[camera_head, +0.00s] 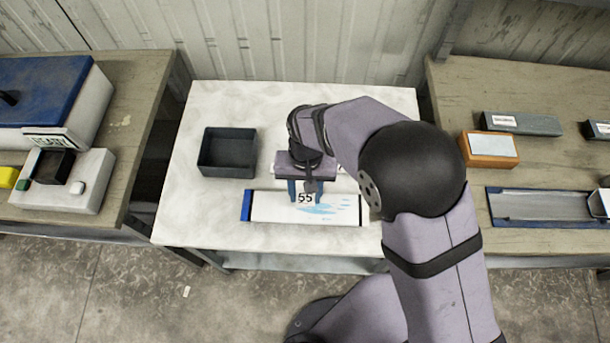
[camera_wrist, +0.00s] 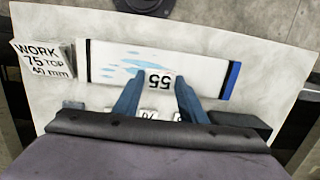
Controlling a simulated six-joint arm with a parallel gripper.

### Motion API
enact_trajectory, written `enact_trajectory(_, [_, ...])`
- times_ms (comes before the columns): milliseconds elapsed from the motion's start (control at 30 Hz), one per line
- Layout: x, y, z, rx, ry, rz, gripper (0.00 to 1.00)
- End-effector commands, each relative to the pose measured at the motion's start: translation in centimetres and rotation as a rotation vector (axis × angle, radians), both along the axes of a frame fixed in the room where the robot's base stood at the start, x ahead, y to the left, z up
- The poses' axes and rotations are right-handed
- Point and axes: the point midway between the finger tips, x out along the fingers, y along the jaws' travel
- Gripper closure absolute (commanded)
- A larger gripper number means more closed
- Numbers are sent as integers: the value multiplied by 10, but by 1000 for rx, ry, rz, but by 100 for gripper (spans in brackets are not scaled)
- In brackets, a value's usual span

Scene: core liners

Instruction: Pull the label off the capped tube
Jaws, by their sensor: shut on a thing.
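The capped tube (camera_head: 342,209) is a long white piece with light blue smears, a blue cap (camera_head: 246,205) at its left end and a dark band at its right end. It lies on the white table and also shows in the wrist view (camera_wrist: 205,66). The label (camera_head: 305,199) is a small white tag reading 55, at the tube's near-middle; it shows in the wrist view (camera_wrist: 159,82) too. My gripper (camera_head: 307,194) points down over the tube, its two blue fingers on either side of the label and shut on it. Whether the label is still touching the tube cannot be told.
A dark open tray (camera_head: 228,174) stands on the white table's left. A block reading WORK 75 TOP 40 mm (camera_wrist: 43,60) shows in the wrist view. Pale marked pieces (camera_wrist: 150,114) lie partly hidden between my fingers. Side benches hold a blue-lidded box (camera_head: 45,85) and an orange box (camera_head: 489,149).

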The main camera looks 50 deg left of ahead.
Motion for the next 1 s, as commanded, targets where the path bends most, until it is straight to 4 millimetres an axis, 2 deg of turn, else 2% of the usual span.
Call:
enact_trajectory(700, [0,0,20,0,0,0,94])
enact_trajectory(1000, [0,0,23,0,0,0,94])
